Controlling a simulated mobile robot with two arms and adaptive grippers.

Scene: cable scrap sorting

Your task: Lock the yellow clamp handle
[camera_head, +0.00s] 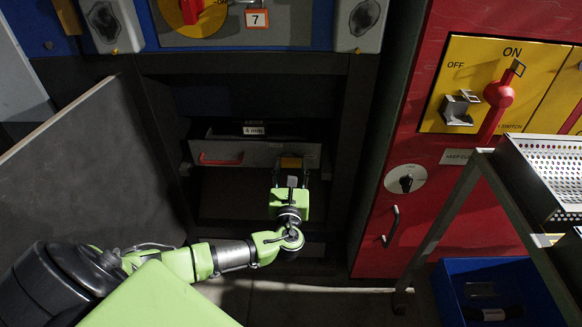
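A small, dim yellow part (291,161), which looks like the yellow clamp handle, sits at the right end of a grey drawer front (258,153) inside the dark machine opening. My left gripper (291,173) is in front of the drawer's right end, just below the yellow part. Its fingers look spread apart, one to each side of the yellow part. The gripper hides the lower part of that area, and I cannot tell whether it touches the yellow part. My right gripper is not in view.
A red handle (220,160) is on the drawer's left, below a "4 mm" label (254,130). A grey panel (92,185) stands at left. At right are a red cabinet (455,235) with a red ON/OFF lever (498,95), a metal rack (445,213) and a blue bin (458,306).

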